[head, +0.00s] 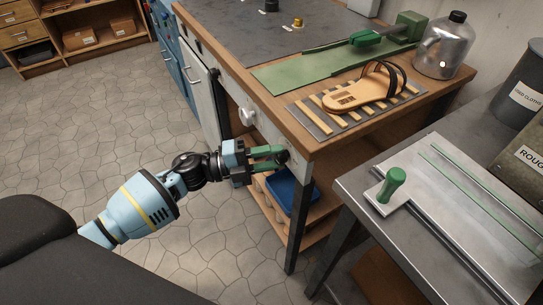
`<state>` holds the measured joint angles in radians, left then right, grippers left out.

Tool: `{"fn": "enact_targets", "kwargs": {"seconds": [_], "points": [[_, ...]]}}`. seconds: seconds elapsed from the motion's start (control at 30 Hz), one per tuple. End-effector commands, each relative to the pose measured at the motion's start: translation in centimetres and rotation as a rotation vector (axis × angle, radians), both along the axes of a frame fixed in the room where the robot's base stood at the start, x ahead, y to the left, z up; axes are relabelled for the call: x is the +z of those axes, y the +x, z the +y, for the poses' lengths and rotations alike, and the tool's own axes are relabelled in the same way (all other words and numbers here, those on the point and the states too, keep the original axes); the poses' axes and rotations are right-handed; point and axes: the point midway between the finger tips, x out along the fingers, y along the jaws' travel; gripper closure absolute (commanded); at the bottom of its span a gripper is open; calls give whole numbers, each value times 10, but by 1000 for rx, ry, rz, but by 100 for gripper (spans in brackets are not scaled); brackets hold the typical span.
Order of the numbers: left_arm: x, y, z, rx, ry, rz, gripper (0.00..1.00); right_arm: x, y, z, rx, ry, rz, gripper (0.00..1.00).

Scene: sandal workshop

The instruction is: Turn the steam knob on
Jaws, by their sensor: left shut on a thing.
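A dark round knob (283,157) sits on the front face of the wooden workbench, near its right corner. My left gripper (274,156), with green fingers, reaches it from the left and is shut on it. The fingers partly cover the knob, so its turned position cannot be read. A larger pale knob (248,117) is on the same front panel, farther left and apart from the gripper. No label shows which one is the steam knob. My right gripper is out of view.
On the workbench (305,138) a sandal (352,97) lies on a slatted rack beside a metal bottle (444,52). A blue bin (291,196) stands on the shelf below. A metal table (360,180) with a green handle (391,184) is at right. The floor at left is clear.

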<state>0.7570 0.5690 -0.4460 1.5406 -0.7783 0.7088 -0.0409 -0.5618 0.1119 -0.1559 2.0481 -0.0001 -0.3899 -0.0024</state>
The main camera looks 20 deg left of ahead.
Motion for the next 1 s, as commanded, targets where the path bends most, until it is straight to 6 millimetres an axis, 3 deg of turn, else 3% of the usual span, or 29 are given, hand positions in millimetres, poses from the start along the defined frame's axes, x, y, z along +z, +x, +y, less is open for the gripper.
{"fn": "enact_targets", "kwargs": {"seconds": [0.23, 0.27, 0.4, 0.77, 1.0], "points": [[0, 0, 0, 1, 2, -2, 91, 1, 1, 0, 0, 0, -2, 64], [0, 0, 0, 1, 2, -2, 64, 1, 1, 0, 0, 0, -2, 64], [0, 0, 0, 0, 1, -2, 46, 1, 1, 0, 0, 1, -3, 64], [-1, -2, 4, 1, 0, 1, 46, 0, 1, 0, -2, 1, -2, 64], [-6, -20, 35, 1, 3, 4, 46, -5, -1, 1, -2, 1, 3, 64]]}}
